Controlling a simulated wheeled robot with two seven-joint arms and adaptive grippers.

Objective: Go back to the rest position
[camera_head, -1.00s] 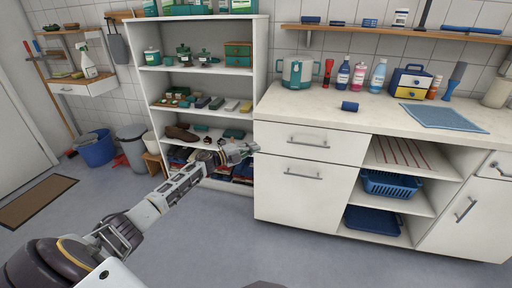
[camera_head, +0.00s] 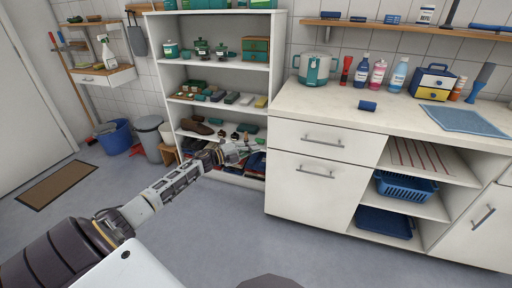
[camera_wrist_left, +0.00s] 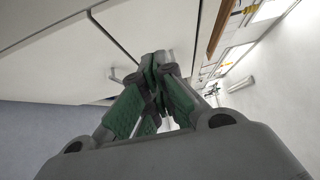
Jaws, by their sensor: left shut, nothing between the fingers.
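My left arm reaches in from the lower left of the head view, and its gripper (camera_head: 243,152) is in front of the lower part of the white shelf unit, left of the counter cabinet. In the left wrist view the left gripper (camera_wrist_left: 160,62) shows its green-padded fingers together, shut and empty. Behind the fingers are pale cabinet fronts with a handle. My right gripper is in neither view.
A white counter cabinet (camera_head: 318,225) stands right of my left gripper. The shelf unit (camera_head: 215,66) holds boxes, pots and shoes. A blue bucket (camera_head: 114,137), a grey bin (camera_head: 150,136) and a brown mat (camera_head: 57,184) are at the left. The middle floor is clear.

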